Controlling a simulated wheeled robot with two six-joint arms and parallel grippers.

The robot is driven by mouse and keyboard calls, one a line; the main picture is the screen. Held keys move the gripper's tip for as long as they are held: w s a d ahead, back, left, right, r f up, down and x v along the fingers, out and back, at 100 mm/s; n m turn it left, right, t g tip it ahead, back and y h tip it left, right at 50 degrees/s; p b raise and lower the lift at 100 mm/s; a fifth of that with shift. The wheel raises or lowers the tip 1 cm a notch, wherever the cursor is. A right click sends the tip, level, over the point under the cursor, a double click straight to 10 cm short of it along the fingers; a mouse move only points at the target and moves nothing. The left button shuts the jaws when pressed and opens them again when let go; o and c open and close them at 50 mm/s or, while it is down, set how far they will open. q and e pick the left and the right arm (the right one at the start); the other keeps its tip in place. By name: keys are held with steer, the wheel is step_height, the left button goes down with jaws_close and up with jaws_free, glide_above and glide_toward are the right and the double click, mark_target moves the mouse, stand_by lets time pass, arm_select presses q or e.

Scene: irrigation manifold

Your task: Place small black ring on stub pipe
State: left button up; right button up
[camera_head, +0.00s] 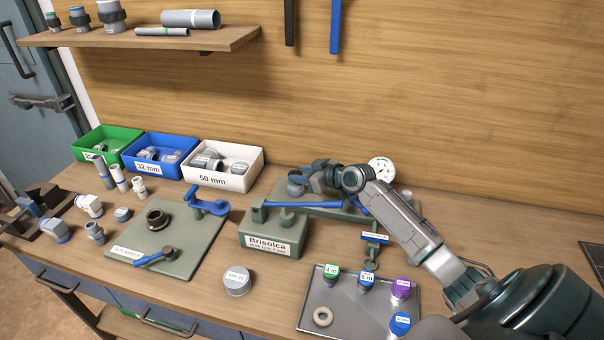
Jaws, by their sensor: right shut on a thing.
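My right gripper (303,183) reaches in from the right to the back green plate (331,212), at its left end. It is shut on a small dark thing, which fits the small black ring, but the jaws hide most of it. A short grey round pipe end (296,189), which fits the stub pipe, shows right at the fingertips. I cannot tell whether the ring is around it or only beside it. Another dark ring-shaped fitting (157,218) sits on the left green plate (187,252). My left gripper is not in view.
Green (107,143), blue (157,155) and white (222,166) bins stand behind the left plate. A labelled green block (272,236) with a blue handle stands before the gripper. A grey tray (345,314) with coloured caps and a pale ring (323,317) is at front right.

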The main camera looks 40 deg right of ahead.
steer(key=shift+f, duration=0.2)
steer(key=shift+f+b, duration=0.35)
steer(key=shift+b, duration=0.05)
steer(key=o, duration=0.9)
steer(key=shift+r, duration=0.1)
steer(key=shift+r, duration=0.1)
